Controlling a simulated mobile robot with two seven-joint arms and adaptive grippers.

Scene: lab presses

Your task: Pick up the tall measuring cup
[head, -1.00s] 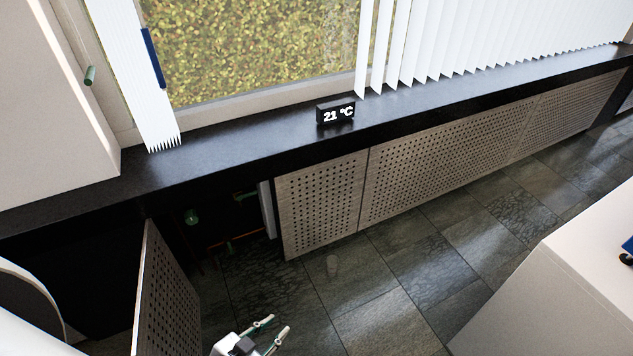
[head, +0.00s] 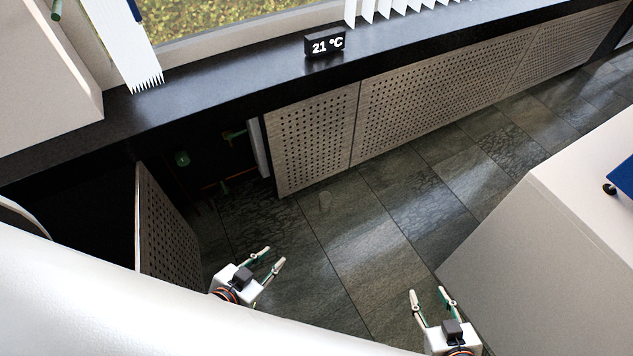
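An open perforated door (head: 166,234) stands left of my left gripper, beside a dark recess with green valves (head: 182,158). A black sill (head: 220,88) carries a temperature display (head: 325,44). A white cabinet (head: 545,255) stands at right. The floor (head: 385,245) between is clear.

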